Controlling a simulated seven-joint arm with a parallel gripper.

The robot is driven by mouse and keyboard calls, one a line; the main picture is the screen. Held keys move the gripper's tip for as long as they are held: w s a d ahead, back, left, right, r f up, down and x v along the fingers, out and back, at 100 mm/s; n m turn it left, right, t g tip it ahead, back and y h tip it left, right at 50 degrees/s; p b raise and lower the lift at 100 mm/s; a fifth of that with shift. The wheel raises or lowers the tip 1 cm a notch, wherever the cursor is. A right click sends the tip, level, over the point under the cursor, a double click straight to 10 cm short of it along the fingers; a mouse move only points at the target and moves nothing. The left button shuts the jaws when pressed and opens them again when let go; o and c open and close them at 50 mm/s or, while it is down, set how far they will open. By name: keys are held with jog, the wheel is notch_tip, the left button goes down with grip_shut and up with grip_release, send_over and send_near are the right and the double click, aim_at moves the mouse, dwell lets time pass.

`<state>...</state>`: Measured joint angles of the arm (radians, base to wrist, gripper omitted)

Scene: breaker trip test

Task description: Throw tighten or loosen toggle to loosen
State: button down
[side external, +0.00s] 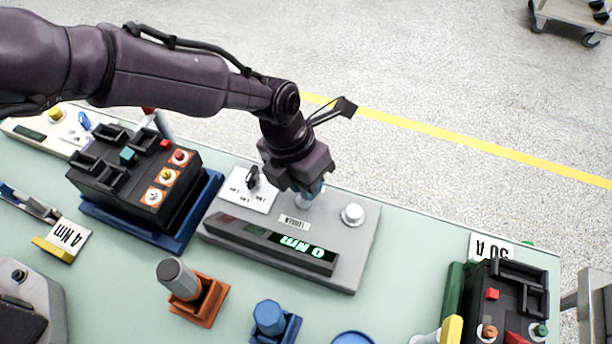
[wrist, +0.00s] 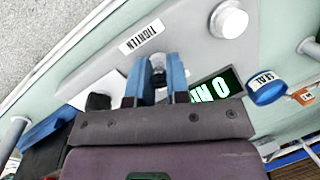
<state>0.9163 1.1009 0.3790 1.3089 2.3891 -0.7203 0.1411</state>
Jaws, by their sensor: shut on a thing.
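The grey torque tester (side external: 350,262) lies on the bench, with a lit display (side external: 300,244) reading 0 NM. My gripper (side external: 309,192) is over its far edge, pointing down at the toggle (side external: 304,202), which is mostly hidden by the fingers. In the wrist view, my blue fingers (wrist: 157,68) are closed around the small dark toggle (wrist: 158,78). A TIGHTEN label (wrist: 142,36) shows beyond the fingers. A label that seems to read LOOSEN (side external: 293,221) lies on the display side of the toggle. The lever's tilt cannot be made out.
A white round button (side external: 352,214) is right of my gripper, and a black selector knob (side external: 252,177) is left. A black battery-like unit in a blue tray (side external: 150,235) stands further left. An orange holder (side external: 205,305) and blue holder (side external: 285,330) are in front.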

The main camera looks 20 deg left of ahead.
jog(key=s+t, duration=0.1)
jog(key=t, duration=0.3)
jog(key=shift+s+r, duration=0.1)
jog(key=shift+s, duration=0.3)
jog(key=shift+s+f+m+t, duration=0.2)
jog(key=shift+s+t, duration=0.15)
jog(key=shift+t, duration=0.75)
jog(key=shift+s+f+m+t, duration=0.1)
jog(key=shift+s+m+t, duration=0.2)
jog(key=shift+t, duration=0.8)
jog(key=shift+s, duration=0.1)
jog(key=c, duration=1.1)
grip_release()
jog(key=v, duration=1.3)
